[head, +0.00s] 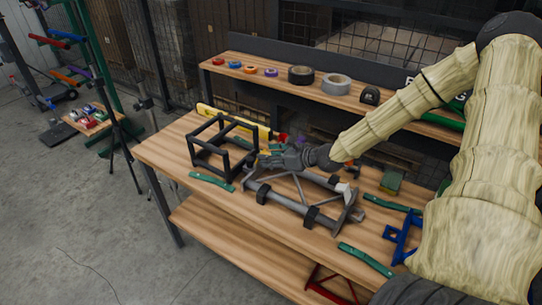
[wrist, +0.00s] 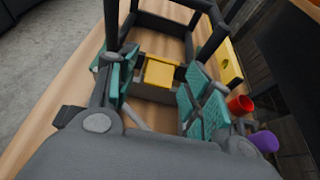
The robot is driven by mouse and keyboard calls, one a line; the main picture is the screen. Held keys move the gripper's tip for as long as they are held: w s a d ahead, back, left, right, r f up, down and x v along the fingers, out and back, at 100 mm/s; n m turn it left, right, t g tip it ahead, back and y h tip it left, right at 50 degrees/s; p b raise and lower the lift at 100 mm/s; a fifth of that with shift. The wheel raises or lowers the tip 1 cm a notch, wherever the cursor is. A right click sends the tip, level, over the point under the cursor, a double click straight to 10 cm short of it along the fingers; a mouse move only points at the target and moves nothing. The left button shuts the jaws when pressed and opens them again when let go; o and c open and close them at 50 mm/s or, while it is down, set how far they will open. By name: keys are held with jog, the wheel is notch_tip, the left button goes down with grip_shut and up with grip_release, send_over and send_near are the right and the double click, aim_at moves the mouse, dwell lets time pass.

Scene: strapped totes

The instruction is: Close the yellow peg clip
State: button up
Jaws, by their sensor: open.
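A yellow block-like piece (wrist: 160,72), which looks like the peg clip, shows in the wrist view at the near side of a black open frame (wrist: 160,20). It lies between the teal-padded fingers of my gripper (wrist: 161,86), with space visible at both sides. My gripper is open. I cannot tell the clip's state, as its lower part and sides are not clear. In the head view my gripper (head: 270,156) is at the right side of the black cube frame (head: 205,158), above the workbench (head: 165,152). The clip is too small to tell apart there.
A yellow level (head: 232,121) lies behind the frame. Red (wrist: 240,104) and purple (wrist: 265,141) pieces are close to my right finger in the wrist view. A grey frame (head: 285,205) and green strips (head: 366,260) lie nearby. A back shelf holds tape rolls (head: 336,84).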

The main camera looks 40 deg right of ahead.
jog(key=c, duration=1)
jog(key=shift+c, duration=0.2)
